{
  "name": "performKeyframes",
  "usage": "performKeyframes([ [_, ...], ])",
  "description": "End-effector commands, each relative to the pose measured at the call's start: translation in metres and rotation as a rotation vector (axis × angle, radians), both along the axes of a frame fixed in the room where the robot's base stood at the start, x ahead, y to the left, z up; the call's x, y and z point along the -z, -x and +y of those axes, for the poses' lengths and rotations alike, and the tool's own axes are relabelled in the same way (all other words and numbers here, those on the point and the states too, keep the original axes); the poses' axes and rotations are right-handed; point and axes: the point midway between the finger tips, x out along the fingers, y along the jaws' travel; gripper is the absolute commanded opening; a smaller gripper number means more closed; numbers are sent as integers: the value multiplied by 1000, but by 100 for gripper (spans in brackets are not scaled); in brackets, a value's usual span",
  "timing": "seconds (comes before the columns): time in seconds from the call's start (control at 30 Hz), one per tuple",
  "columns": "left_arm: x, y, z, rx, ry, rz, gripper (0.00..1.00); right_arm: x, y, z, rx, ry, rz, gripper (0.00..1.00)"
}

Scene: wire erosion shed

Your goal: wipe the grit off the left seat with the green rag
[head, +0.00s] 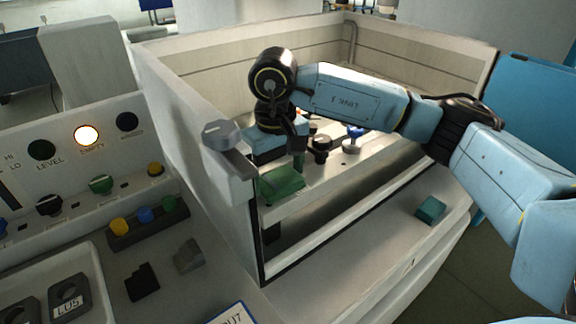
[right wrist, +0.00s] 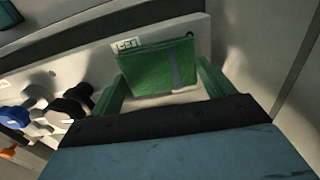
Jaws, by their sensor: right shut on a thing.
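My right gripper (head: 285,170) reaches down into the open tank (head: 255,245), near its left front corner. It is shut on the green rag (head: 283,183), which also shows between the green fingers in the right wrist view (right wrist: 155,68). The rag is a flat green pad with a grey stripe, over a pale block (right wrist: 203,30) with a small label, partly readable, that looks like "LEFT". This seems to be the left seat. The rag and gripper hide part of it, and I cannot tell whether the rag touches it. No grit can be made out. My left gripper is not in view.
Black (head: 320,148) and blue (head: 355,131) knobbed parts stand to the right inside the tank. The tank walls and a grey knob (head: 221,134) on the front corner are close to my arm. A teal block (head: 431,209) lies on the front ledge. A control panel (head: 70,160) stands left.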

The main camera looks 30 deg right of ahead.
Motion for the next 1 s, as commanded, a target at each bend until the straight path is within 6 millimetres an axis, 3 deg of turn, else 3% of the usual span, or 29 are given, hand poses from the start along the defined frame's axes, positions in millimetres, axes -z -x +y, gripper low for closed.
performKeyframes([
  [0.43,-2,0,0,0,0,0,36,-3,2,4,-1,-3,2,63],
  [1.0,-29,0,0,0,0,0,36,-59,1,3,-1,-2,-1,63],
])
